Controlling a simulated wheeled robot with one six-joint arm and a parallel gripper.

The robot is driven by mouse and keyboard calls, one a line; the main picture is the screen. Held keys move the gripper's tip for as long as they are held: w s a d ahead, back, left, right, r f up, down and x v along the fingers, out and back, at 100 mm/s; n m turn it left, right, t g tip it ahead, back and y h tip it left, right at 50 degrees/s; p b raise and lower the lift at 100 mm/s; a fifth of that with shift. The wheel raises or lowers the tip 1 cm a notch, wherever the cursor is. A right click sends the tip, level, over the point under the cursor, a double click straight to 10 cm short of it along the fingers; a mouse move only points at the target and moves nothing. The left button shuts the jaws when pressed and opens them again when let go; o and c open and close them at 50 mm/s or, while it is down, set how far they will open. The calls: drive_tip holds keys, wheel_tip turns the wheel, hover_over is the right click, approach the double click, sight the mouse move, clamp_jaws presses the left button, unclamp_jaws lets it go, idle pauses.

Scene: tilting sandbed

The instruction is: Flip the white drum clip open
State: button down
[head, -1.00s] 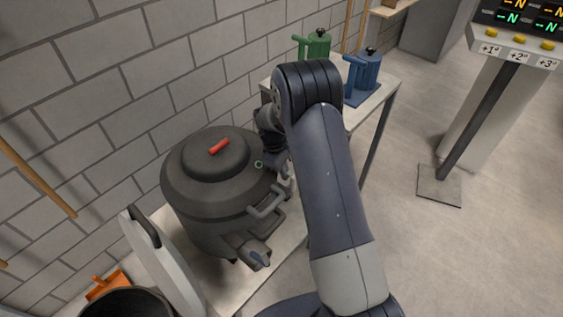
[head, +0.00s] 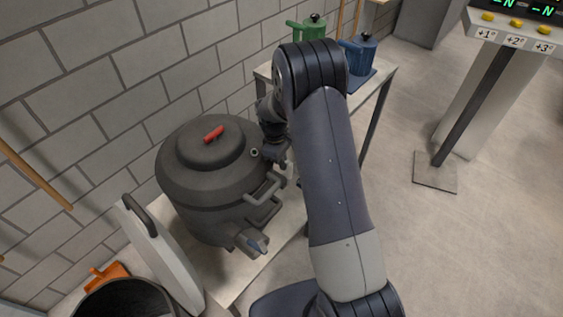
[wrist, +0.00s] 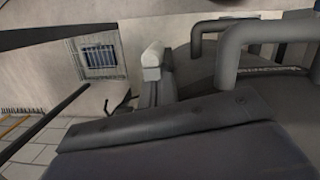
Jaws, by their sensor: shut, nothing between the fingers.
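The dark grey drum (head: 200,205) stands upright on a pale bench, with a red handle (head: 214,134) on its domed lid. In the wrist view, a small whitish block (wrist: 152,55), which looks like the white clip, sits at the end of a grey bar beside the drum's tubular handles (wrist: 262,34). In the head view the clip is mostly hidden behind my arm. My gripper (head: 275,153) is shut and empty at the drum's right side, near the upper rim. Its fingertips are partly hidden, so contact with the clip cannot be told.
A pale panel with a dark handle (head: 160,255) leans beside a black bin (head: 125,300) at the lower left. A green can (head: 312,30) and a blue can (head: 359,55) stand on the table behind my arm.

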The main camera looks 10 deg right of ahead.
sight(291, 175)
drive_tip(key=shift+s+d, duration=0.1)
drive_tip(key=shift+s+d+t+y+b, duration=0.5)
drive_tip(key=shift+s+t+b, duration=0.2)
drive_tip(key=shift+b, duration=0.4)
drive_tip(key=t+b, duration=0.1)
drive_tip(key=b, duration=0.1)
drive_tip(key=s+d+y+b, duration=0.1)
drive_tip(key=b, duration=0.1)
drive_tip(key=shift+s+d+f+t, duration=0.15)
drive_tip(key=shift+s+f+t, duration=0.15)
drive_tip(key=shift+t, duration=0.1)
drive_tip(key=s+d+f+t+y+b, duration=0.3)
drive_tip(key=s+b, duration=0.3)
drive_tip(key=b, duration=1.9)
drive_tip(key=shift+d+f+t+y, duration=0.3)
drive_tip(key=shift+d+f+t, duration=0.3)
drive_tip(key=shift+d+f, duration=0.1)
drive_tip(key=shift+s+f+b, duration=0.15)
drive_tip(key=shift+s+b, duration=0.05)
drive_tip(key=shift+b, duration=0.15)
drive_tip(key=shift+d, duration=0.1)
